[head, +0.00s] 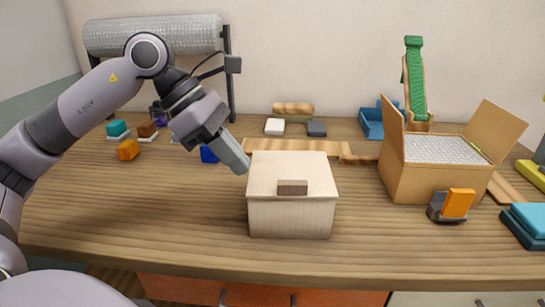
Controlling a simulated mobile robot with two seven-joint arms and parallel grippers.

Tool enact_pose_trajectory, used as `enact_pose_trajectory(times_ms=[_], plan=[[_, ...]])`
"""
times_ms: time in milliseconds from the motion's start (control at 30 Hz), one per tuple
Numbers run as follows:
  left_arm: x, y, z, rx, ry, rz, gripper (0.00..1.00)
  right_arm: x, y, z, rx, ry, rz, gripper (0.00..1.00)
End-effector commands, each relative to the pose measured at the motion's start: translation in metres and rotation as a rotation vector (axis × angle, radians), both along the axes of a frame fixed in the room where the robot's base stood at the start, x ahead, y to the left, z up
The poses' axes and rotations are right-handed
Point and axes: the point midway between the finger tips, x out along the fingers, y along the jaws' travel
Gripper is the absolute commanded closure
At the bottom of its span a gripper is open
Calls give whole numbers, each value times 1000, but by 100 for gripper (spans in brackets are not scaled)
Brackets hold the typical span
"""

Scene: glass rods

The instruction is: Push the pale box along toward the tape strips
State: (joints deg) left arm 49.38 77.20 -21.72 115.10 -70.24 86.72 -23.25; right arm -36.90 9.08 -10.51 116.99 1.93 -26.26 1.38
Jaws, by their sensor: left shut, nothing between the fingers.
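The pale box (290,215) stands upright on the wooden table, near the middle of the head view. It has a small brown block-shaped piece on its front upper edge. My left gripper (240,165) is shut and empty, with its tip at the box's upper left edge. I cannot tell whether it touches the box. Tan wooden-looking strips (270,147) lie on the table behind the box, partly hidden by it; I cannot tell whether these are the tape strips. My right gripper is not in view.
An open cardboard box (415,184) with bubble wrap stands to the right, with an orange and grey dispenser (457,204) in front. Small coloured blocks, including an orange one (128,150), sit at left. A bubble wrap roll (190,33) is at the back left.

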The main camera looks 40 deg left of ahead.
Motion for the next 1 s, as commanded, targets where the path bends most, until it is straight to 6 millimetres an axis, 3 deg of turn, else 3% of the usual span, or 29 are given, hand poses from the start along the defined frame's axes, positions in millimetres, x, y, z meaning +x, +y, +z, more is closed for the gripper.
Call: enact_pose_trajectory(times_ms=[467,600,1000], plan=[[31,-56,1,-1,0,-3,100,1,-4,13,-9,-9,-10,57],[30,-54,-15,1,0,1,100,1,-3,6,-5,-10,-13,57],[29,-53,-20,4,9,0,100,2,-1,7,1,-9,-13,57]])
